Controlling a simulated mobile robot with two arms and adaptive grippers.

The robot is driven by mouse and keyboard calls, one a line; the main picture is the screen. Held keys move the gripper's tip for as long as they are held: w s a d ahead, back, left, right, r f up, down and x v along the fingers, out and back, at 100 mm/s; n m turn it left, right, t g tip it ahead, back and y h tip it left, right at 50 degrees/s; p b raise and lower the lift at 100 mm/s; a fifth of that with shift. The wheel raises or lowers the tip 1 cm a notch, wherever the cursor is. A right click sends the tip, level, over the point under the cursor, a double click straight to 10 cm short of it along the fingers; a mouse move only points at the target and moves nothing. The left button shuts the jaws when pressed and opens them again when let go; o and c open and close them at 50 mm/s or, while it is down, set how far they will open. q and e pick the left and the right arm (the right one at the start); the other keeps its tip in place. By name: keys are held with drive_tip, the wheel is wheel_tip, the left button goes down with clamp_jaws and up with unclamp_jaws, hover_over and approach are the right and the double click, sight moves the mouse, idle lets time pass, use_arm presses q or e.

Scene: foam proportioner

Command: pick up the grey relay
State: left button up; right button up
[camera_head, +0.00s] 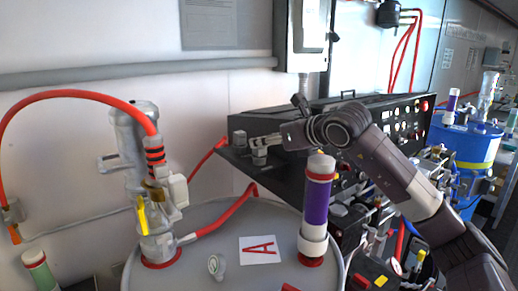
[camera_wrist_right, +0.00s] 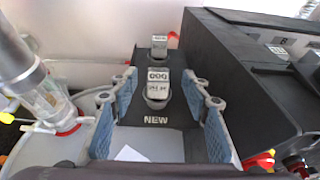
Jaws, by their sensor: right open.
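A grey relay (camera_wrist_right: 157,88) with a printed pale top stands on the dark shelf (camera_wrist_right: 125,143), just behind the printed word NEW. A second, similar grey relay (camera_wrist_right: 159,46) stands farther back on the same shelf. In the head view the nearer relay (camera_head: 259,158) is below my right gripper's tip, and the other relay (camera_head: 239,139) is to its left. My right gripper (camera_wrist_right: 164,86) is open, its two blue-padded fingers on either side of the nearer relay in the wrist view. Whether they touch it cannot be told. My left gripper is not in view.
A black control panel (camera_head: 385,120) with lights and knobs rises directly right of the shelf. A round grey drum top (camera_head: 205,215) in front carries a purple cylinder (camera_head: 316,203), a card marked A (camera_head: 260,257) and a metal fitting with a red hose (camera_head: 150,185).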

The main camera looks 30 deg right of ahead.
drive_tip(key=p+x, duration=0.2)
drive_tip(key=x, duration=0.1)
drive_tip(key=shift+w+a, duration=0.15)
drive_tip(key=shift+w, duration=0.25)
drive_tip(key=shift+w+f, duration=0.35)
drive_tip(key=shift+w, duration=0.05)
clamp_jaws()
